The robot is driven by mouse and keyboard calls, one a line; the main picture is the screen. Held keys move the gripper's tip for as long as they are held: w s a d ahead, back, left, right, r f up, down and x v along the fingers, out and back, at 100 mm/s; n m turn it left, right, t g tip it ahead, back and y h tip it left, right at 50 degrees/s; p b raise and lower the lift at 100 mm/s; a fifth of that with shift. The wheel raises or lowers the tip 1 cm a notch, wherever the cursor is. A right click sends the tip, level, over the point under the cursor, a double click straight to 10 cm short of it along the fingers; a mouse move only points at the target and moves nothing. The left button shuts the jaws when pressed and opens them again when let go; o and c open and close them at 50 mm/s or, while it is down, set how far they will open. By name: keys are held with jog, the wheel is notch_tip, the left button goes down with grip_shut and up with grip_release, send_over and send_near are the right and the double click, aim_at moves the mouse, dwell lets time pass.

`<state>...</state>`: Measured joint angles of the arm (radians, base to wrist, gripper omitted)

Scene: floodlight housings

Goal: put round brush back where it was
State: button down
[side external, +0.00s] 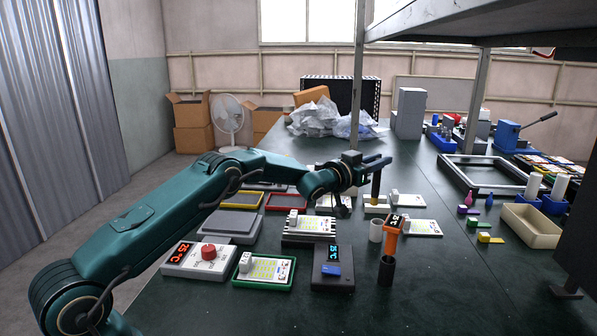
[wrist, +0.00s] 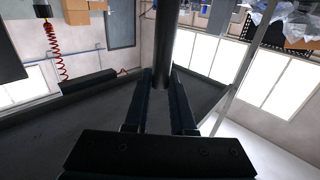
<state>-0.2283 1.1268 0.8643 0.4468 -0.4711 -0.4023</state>
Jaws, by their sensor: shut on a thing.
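My gripper (side external: 377,163) is shut on the round brush (side external: 376,186), a slim dark upright rod with a tan lower part. It hangs below the jaws, above the green bench. In the wrist view a dark rod (wrist: 163,70), the brush, stands between the two fingers (wrist: 162,95). A white cup (side external: 376,231) stands below the brush in the picture, apart from it. A black cup (side external: 386,271) in front holds an orange-handled tool (side external: 393,238). Whether the brush tip touches the pale block behind it cannot be told.
Lamp housings and boards on trays crowd the bench left of the cups, including a green tray (side external: 264,286) and a unit with a red knob (side external: 208,251). A beige bin (side external: 532,225) and coloured small parts lie to the right.

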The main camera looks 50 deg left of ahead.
notch_tip(320, 180, down, 9)
jog(key=d, duration=0.1)
jog(key=shift+d+r+h, duration=0.2)
jog(key=shift+d+h, duration=0.1)
jog(key=shift+d, duration=0.05)
jog(key=shift+f, duration=0.2)
jog(key=c, duration=0.8)
grip_release()
jog(key=shift+o, duration=0.2)
jog(key=shift+r, duration=0.1)
